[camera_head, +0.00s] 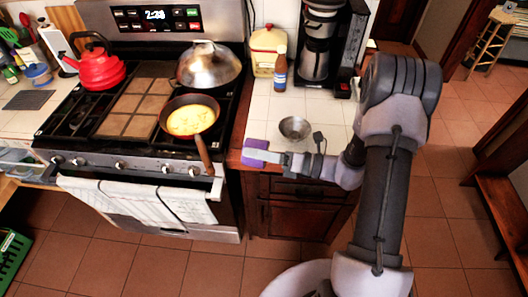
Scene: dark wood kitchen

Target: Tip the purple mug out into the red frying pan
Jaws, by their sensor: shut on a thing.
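My gripper (270,156) reaches left from my arm, over the front edge of the counter right of the stove. It is shut on the purple mug (254,146), whose body shows at the gripper's tip. The mug's opening and contents cannot be made out. A frying pan (207,127) with a dark rim sits on the stove's front right burner, left of the mug and apart from it. Yellow food fills the pan, and its wooden handle points toward the stove's front edge.
A domed metal lid (208,64) sits behind the pan and a red kettle (97,66) at the back left. A metal bowl (294,127), a brown bottle (281,73) and a coffee maker (318,45) stand on the counter. A towel (140,203) hangs on the oven.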

